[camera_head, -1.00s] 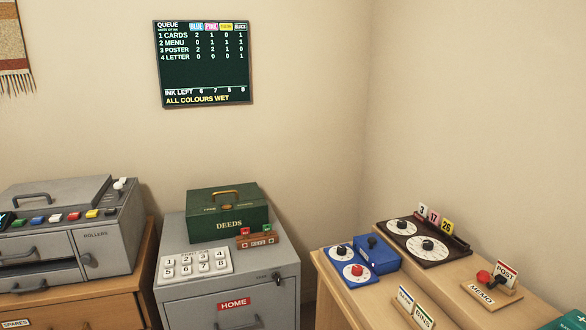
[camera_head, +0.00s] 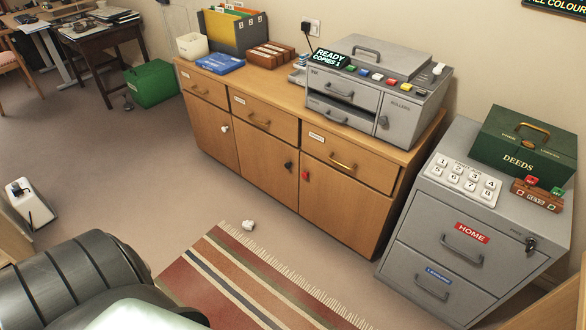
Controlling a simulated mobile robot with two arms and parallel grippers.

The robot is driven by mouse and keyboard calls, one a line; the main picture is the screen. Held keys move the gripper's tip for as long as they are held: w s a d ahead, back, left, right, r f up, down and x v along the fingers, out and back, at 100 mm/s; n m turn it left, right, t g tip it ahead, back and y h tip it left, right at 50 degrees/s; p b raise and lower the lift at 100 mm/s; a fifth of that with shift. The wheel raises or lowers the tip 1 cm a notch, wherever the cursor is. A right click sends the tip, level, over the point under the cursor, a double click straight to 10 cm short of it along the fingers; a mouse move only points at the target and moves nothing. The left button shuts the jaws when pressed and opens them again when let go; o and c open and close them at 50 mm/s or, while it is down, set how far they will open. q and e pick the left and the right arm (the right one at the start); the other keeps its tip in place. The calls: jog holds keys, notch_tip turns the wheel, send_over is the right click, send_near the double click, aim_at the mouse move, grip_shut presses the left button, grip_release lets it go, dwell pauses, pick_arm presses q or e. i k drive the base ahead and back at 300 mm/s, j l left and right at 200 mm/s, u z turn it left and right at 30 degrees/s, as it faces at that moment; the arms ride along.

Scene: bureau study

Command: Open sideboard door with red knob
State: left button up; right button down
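The wooden sideboard (camera_head: 292,128) stands against the wall in the middle of the view. Its right door (camera_head: 342,208) carries a small red knob (camera_head: 305,175) near its upper left edge and looks shut. The middle door (camera_head: 264,172) has a black knob (camera_head: 288,166), and the left door (camera_head: 208,131) has a white knob (camera_head: 224,128); both look shut. A dark, ribbed part of my own body shows at the lower left. Neither gripper is in view.
A grey filing cabinet (camera_head: 462,262) stands right of the sideboard. A striped rug (camera_head: 235,268) lies on the floor before it, with a crumpled white scrap (camera_head: 248,225) at its edge. A green box (camera_head: 152,84) sits at the far left. The floor before the left doors is clear.

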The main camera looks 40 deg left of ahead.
aim_at(336, 210)
jog(key=u, duration=0.8)
